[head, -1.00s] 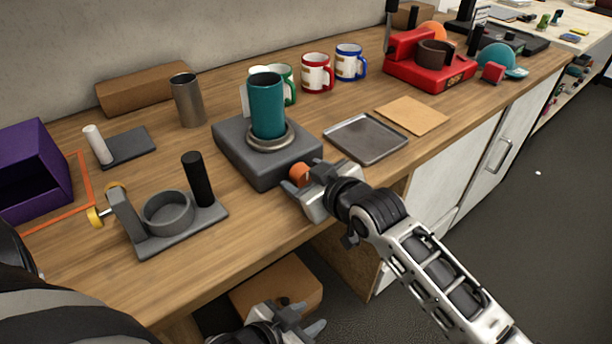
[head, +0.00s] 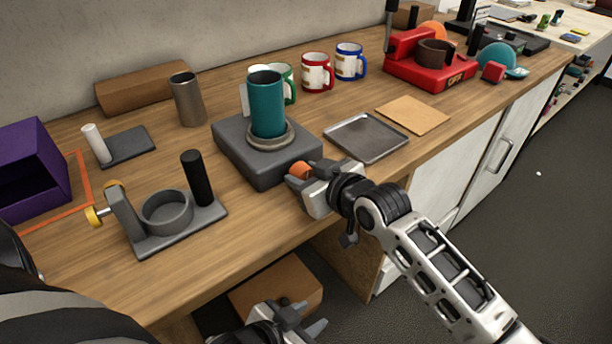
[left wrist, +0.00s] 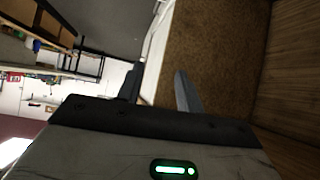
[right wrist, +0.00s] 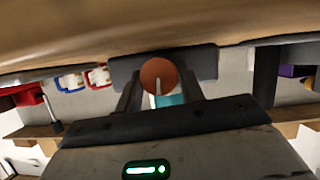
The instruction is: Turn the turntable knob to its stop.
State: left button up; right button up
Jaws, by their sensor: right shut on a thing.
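The turntable (head: 232,158) is a dark grey block with a round plate (head: 271,136) on top, and a teal cylinder (head: 267,106) stands upright on the plate. Its orange knob (head: 300,170) is on the front side. My right gripper (head: 303,177) is at the knob and shut on it. In the right wrist view the round knob (right wrist: 158,72), with a pale line on its face, sits between the fingers. My left gripper (head: 300,322) is open and empty, low in front of the bench; its spread fingers also show in the left wrist view (left wrist: 160,88).
A metal tray (head: 365,152) and a tan sheet (head: 412,115) lie right of the turntable. A grey fixture (head: 180,240) with a ring and black post stands to the left. Several mugs and a metal cylinder (head: 187,100) stand behind. The bench front is clear.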

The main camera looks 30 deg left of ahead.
jog(key=m+b, duration=0.1)
jog(key=m+g+b, duration=0.1)
jog(key=shift+w+d+f+g+y+b, duration=0.1)
jog(key=shift+w+f+g+y+b, duration=0.1)
jog(key=shift+g+y+b, duration=0.15)
jog(key=shift+m+b, duration=0.3)
jog(key=shift+m, duration=0.1)
jog(key=shift+m+g+b, duration=0.25)
jog(key=shift+m+b, duration=0.05)
pick_arm(q)
jog(key=shift+d+f, duration=0.35)
jog(key=shift+f, duration=0.5)
pick_arm(e)
jog(key=shift+r, duration=0.1)
pick_arm(q)
jog(key=shift+w, duration=0.1)
jog(key=shift+d, duration=0.1)
pick_arm(e)
jog(key=o, duration=1)
